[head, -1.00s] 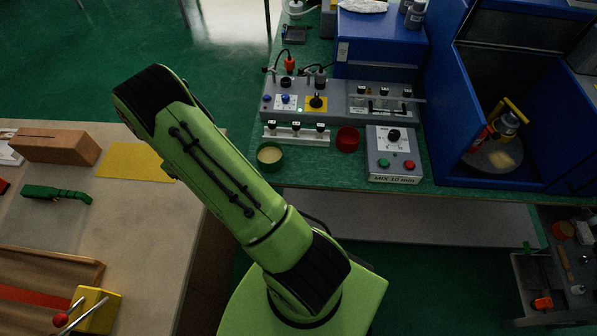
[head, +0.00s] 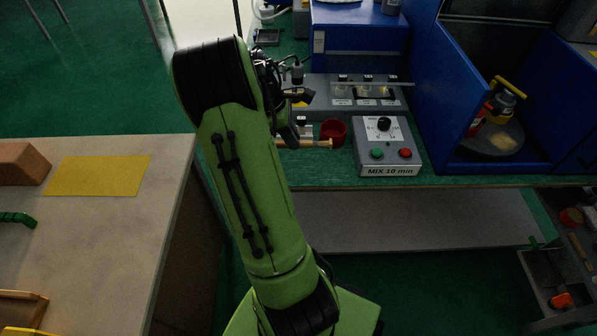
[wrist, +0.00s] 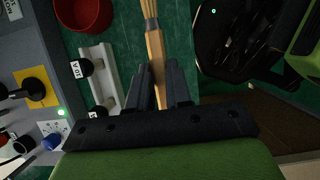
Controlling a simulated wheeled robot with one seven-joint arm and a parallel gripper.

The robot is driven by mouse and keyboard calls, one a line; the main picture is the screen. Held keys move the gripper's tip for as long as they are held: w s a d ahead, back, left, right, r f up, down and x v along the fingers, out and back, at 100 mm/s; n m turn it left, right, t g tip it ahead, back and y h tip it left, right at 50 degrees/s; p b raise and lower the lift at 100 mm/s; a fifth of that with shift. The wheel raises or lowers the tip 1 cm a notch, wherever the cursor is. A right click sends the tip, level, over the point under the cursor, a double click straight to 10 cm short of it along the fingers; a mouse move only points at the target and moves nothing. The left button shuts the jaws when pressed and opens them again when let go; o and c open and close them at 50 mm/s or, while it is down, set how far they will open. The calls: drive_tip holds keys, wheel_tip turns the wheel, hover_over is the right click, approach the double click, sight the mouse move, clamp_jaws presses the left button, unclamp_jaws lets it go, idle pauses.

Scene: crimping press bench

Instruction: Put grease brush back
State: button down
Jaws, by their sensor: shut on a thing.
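My gripper (wrist: 159,82) is shut on the grease brush (wrist: 155,45). In the wrist view, the light wooden handle lies between the two dark fingers and the bristle end points to the top edge. In the head view, the brush (head: 318,144) lies roughly level in front of the red pot, at the bench's front edge. My gripper (head: 284,140) is partly hidden there by my green arm. The green grease pot is not visible now in the head view.
The red pot (head: 333,131) and the grey mixer control box (head: 388,150) are close to the brush's right. A blue cabinet (head: 455,125) stands right. A pale table (head: 110,235) is left.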

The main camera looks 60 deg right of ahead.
sight(297, 169)
wheel_tip(297, 169, down, 9)
drive_tip(key=b, duration=0.3)
drive_tip(key=shift+f+b, duration=0.15)
drive_tip(key=shift+b, duration=0.15)
drive_tip(key=c, duration=1)
unclamp_jaws()
drive_tip(key=shift+c, duration=0.2)
